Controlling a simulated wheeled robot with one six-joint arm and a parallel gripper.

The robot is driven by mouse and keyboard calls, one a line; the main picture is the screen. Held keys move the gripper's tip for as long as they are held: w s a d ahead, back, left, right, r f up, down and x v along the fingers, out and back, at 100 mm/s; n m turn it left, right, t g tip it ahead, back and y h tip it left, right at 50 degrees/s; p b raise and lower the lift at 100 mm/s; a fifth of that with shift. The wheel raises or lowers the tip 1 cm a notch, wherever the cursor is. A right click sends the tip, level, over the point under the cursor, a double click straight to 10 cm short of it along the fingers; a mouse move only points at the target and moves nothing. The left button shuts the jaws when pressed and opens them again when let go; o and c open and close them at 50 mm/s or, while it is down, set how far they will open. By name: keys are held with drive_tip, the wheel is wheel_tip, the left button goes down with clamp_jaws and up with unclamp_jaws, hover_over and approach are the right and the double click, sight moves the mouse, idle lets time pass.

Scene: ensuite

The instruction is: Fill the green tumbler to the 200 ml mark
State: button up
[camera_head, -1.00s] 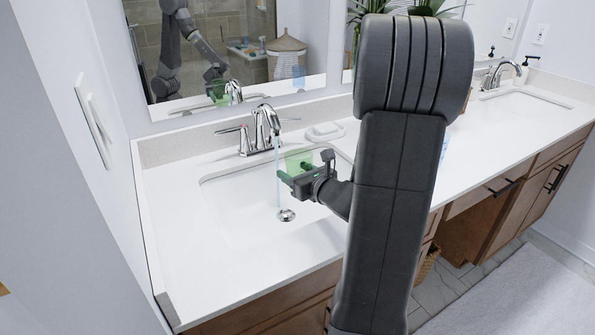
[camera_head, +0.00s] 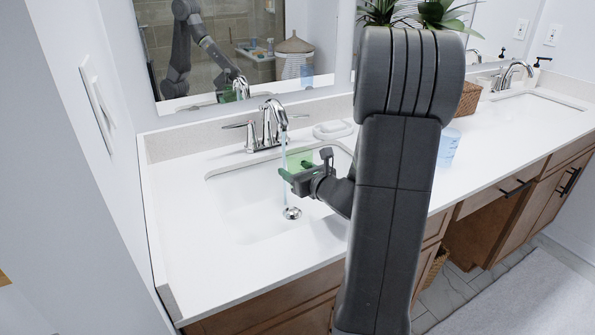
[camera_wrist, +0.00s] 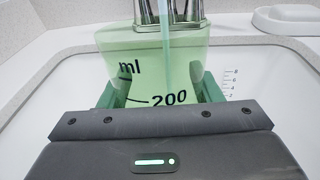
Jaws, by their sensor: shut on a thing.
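My gripper (camera_head: 300,172) is shut on the translucent green tumbler (camera_head: 301,157) and holds it above the left sink basin (camera_head: 235,200). In the wrist view the tumbler (camera_wrist: 120,78) is between the green fingers, with "ml" and a "200" mark facing me. The left faucet (camera_head: 273,118) is running. Its water stream (camera_head: 286,190) passes at the tumbler's left edge in the head view and shows down to near the drain. In the wrist view the stream (camera_wrist: 163,30) overlaps the tumbler; I cannot tell whether it enters. The water level inside is unclear.
A soap dish (camera_head: 333,130) sits behind the basin. A blue cup (camera_head: 449,145) and wicker basket (camera_head: 467,100) stand on the counter to the right. A second faucet (camera_head: 515,72) is farther right. The mirror (camera_head: 240,45) reflects my arm. Small scale marks (camera_wrist: 230,82) show right of the tumbler.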

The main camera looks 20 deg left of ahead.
drive_tip(key=r+x, duration=0.1)
drive_tip(key=x, duration=0.8)
drive_tip(key=shift+w+r, duration=0.2)
drive_tip(key=shift+w, duration=0.2)
idle(6.5)
